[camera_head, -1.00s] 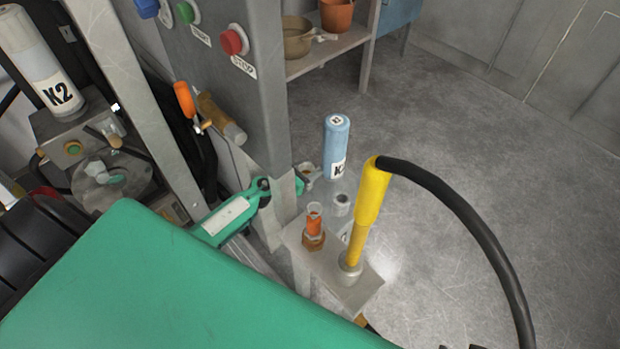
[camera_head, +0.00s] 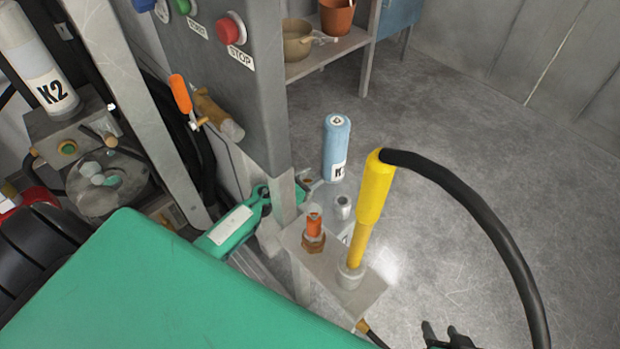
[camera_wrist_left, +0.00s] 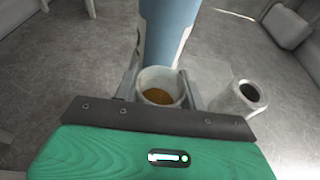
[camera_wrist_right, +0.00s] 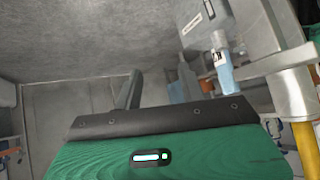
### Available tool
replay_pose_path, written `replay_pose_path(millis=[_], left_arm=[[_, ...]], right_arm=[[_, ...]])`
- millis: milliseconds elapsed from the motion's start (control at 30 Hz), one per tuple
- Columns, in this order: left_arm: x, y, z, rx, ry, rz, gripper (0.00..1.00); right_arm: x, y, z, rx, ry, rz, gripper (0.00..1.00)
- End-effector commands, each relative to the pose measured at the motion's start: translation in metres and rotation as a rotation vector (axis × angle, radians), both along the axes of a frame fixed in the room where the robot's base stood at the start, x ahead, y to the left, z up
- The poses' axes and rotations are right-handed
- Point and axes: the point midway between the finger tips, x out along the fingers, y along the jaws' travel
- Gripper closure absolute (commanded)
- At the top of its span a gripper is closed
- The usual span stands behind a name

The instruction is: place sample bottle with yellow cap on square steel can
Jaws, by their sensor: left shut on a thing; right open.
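My left gripper (camera_head: 304,184) reaches in from the left, partly hidden behind a grey post. In the left wrist view its fingers are shut on a small round container (camera_wrist_left: 160,87), taken as the sample bottle. It shows a pale rim and amber-brown middle; I cannot make out a yellow cap. A blue cylinder (camera_head: 336,148) stands just beyond it and fills the top of the left wrist view (camera_wrist_left: 168,30). My right gripper (camera_head: 445,336) is open at the bottom edge, only its dark fingertips showing. I cannot pick out the square steel can.
The control box (camera_head: 235,90) rises at centre left. Floor on the right is clear.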

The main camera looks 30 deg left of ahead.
Motion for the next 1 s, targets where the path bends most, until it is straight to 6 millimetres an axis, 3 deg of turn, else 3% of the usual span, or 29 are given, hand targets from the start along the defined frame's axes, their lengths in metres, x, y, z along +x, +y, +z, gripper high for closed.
replay_pose_path(millis=[233, 267, 367, 833, 1000], left_arm=[[0.0, 0.0, -0.003, 0.001, -0.001, 0.0, 0.82], [0.0, 0.0, -0.003, 0.001, 0.0, 0.0, 0.57], [0.0, 0.0, -0.003, 0.001, 0.0, 0.0, 0.37], [0.0, 0.0, 0.002, 0.0, 0.0, 0.0, 0.37], [-0.029, 0.01, 0.01, 0.004, 0.002, -0.002, 0.37]], right_arm=[[0.002, 0.006, -0.001, 0.019, -0.034, 0.006, 0.59], [0.003, 0.007, -0.001, 0.022, -0.038, 0.006, 0.59], [0.003, 0.007, 0.0, 0.023, -0.04, 0.008, 0.59], [0.0, -0.002, 0.001, -0.003, 0.003, -0.003, 0.59], [-0.005, -0.011, 0.003, -0.035, 0.064, -0.013, 0.59]])
